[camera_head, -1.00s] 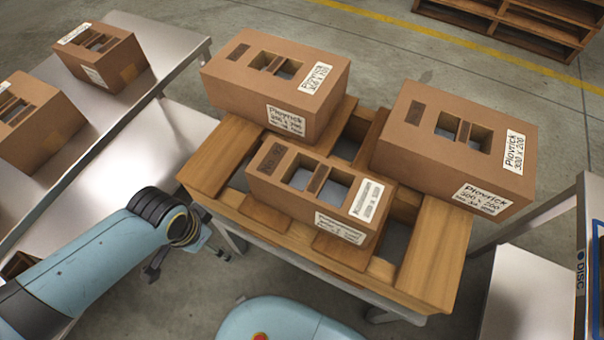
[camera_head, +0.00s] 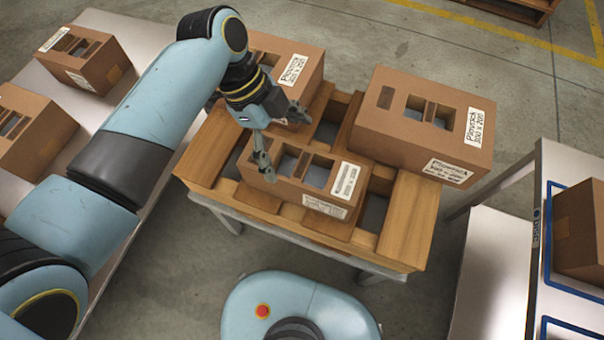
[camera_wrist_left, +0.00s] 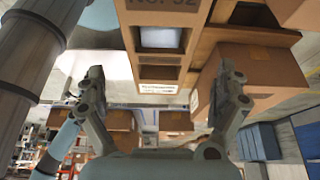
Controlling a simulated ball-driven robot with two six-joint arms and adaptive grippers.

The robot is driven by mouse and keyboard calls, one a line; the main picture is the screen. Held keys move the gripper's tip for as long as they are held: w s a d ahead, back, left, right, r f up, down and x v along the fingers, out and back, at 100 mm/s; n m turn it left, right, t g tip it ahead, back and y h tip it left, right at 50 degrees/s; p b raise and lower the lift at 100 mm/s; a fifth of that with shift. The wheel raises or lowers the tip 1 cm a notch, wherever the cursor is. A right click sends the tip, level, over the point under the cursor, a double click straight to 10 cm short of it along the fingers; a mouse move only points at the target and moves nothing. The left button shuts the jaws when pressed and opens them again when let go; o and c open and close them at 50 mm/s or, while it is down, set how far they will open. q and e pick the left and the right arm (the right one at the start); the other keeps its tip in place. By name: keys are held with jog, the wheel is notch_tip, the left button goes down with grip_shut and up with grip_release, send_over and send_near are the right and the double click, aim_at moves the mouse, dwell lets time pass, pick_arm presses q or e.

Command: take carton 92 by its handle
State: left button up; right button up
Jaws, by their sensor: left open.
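Carton 92 (camera_head: 284,191) is the small brown carton at the front of the wooden pallet. Two openings in its top leave a handle bar (camera_head: 301,167) between them. A cut-off dark mark reading about "No. 92" shows on the carton (camera_wrist_left: 199,38) in the left wrist view. My left gripper (camera_head: 281,138) is open and empty above the carton's left end, its fingers spread. In the left wrist view, the gripper (camera_wrist_left: 158,88) has the carton and its handle bar (camera_wrist_left: 160,58) between and beyond its fingers. My right gripper is not in view.
The pallet (camera_head: 408,232) also bears a large carton (camera_head: 400,140) at the right and another (camera_head: 312,72) behind my left arm. Two cartons stand on the left table (camera_head: 150,30). A blue-framed shelf with a carton (camera_head: 580,235) is at the right.

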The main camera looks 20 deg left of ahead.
aim_at(299, 164)
pick_arm(q)
jog(key=x, duration=0.4)
jog(key=b+x, duration=0.1)
jog(key=x, duration=0.2)
jog(key=shift+d+f, duration=0.25)
jog(key=shift+d, duration=0.15)
jog(key=c, duration=1.5)
